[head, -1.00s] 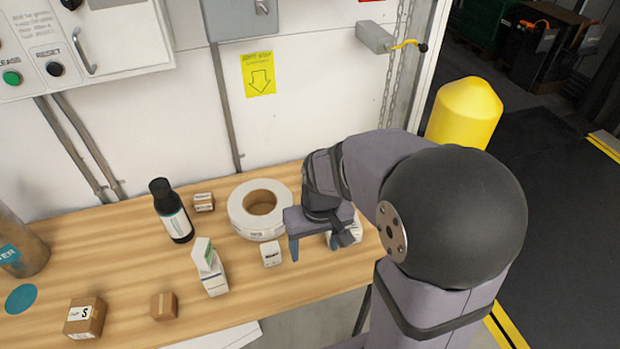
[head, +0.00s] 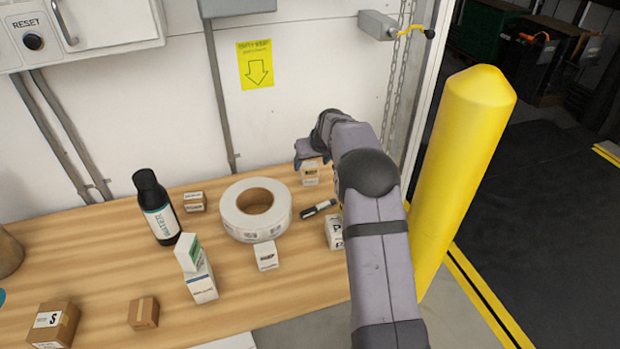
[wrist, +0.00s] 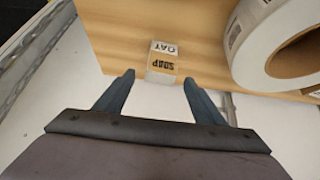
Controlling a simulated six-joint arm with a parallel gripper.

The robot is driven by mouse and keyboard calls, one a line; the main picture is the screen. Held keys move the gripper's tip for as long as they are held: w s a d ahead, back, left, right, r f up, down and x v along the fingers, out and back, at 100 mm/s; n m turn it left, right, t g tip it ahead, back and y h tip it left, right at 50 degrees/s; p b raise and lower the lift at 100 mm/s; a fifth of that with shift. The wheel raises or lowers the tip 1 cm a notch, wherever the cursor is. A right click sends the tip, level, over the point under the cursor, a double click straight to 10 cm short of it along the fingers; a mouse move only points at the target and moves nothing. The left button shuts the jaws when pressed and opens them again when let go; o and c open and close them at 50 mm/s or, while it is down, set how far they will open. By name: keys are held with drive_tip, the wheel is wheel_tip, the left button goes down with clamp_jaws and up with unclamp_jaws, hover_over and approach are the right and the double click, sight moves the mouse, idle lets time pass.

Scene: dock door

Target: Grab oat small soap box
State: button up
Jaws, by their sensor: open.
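The oat soap box (wrist: 163,60) is a small tan and white box. Its "OAT" and "SOAP" lettering reads upside down in the wrist view. In the head view the box (head: 310,175) stands near the back of the wooden table, right of the big white roll. My gripper (wrist: 158,79) is open and empty, its two fingertips apart just short of the box, one towards each side of it. In the head view my gripper (head: 306,158) is at the back of the table by the box, its fingers partly hidden by my arm.
The white tape roll (head: 256,232) stands close left of the box. A black marker (head: 318,208) and a white box (head: 333,232) lie nearer the front. A dark bottle (head: 158,208) and several small boxes stand further left. The wall is close behind.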

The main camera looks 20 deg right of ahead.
sight(308, 169)
drive_tip(key=shift+p+x, duration=0.85)
drive_tip(key=shift+x, duration=2.85)
drive_tip(key=c, duration=1.2)
